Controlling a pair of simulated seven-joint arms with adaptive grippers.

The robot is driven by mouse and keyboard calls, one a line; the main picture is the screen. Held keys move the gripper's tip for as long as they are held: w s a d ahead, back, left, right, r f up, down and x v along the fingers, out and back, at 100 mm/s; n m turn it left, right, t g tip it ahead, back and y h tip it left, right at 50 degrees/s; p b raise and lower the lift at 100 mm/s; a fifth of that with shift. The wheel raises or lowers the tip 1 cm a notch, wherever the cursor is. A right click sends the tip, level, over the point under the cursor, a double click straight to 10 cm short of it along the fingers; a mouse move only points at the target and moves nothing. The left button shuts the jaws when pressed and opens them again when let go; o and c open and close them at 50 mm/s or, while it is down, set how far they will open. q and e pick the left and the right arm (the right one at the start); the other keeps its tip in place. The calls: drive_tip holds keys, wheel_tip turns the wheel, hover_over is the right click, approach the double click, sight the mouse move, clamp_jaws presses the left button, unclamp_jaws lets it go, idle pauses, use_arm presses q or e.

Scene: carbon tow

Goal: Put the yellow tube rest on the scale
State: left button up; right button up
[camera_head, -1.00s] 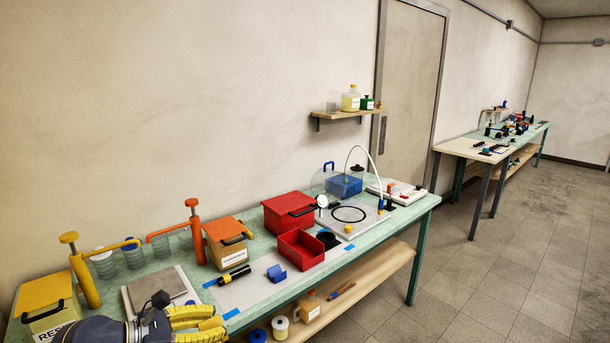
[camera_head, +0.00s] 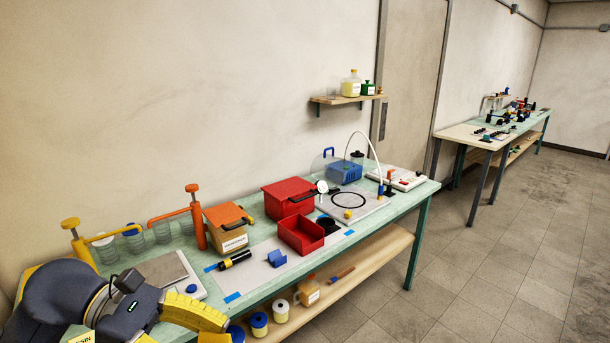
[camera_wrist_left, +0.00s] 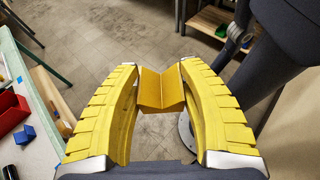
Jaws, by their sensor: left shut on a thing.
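My left gripper (camera_head: 215,325) is in the bottom left of the head view, in front of the bench's front edge. In the left wrist view its curved yellow fingers (camera_wrist_left: 160,88) are shut on the yellow tube rest (camera_wrist_left: 160,90), a folded V-shaped block held near the fingertips above the floor. In the head view the tube rest is hidden by the fingers. The scale (camera_head: 188,270), a grey plate on a white base, stands on the bench behind my gripper. My left arm covers part of it. My right gripper is not in view.
A yellow press stand (camera_head: 80,245) and an orange one (camera_head: 197,215) stand behind the scale. A black tube (camera_head: 235,259), a blue rest (camera_head: 277,258) and a red bin (camera_head: 301,235) lie to the right. Spools sit on the shelf below.

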use_arm(q)
drive_tip(key=s+a+r+m+g+y, duration=0.95)
drive_tip(key=a+r+m+g, duration=0.25)
drive_tip(key=a+r+m, duration=0.2)
drive_tip(key=a+m+y, duration=0.7)
drive_tip(key=a+y, duration=0.1)
drive_tip(key=w+a+f+m+t+y, duration=0.6)
drive_tip(key=w+a+m+t+y, duration=0.35)
drive_tip(key=a+m, duration=0.25)
drive_tip(key=w+f+m+t+h, duration=0.2)
drive_tip(key=w+f+m+t, duration=0.7)
drive_tip(key=w+f+t, duration=0.2)
drive_tip(key=w+d+f+m+t+h, duration=0.4)
drive_tip(key=w+d+f+m, duration=0.15)
drive_tip(key=d, duration=0.25)
drive_tip(key=w+d+f+m+t+h, duration=0.1)
drive_tip(key=d+m+h, duration=0.1)
drive_tip(key=d, duration=0.8)
drive_tip(key=w+d+f+m+t+h, duration=0.1)
drive_tip(key=d+h, duration=0.4)
drive_tip(key=d, duration=0.5)
drive_tip(key=w+f+m, duration=0.1)
drive_tip(key=m, duration=0.1)
drive_tip(key=shift+m+h, duration=0.3)
drive_tip(key=shift+m, duration=0.05)
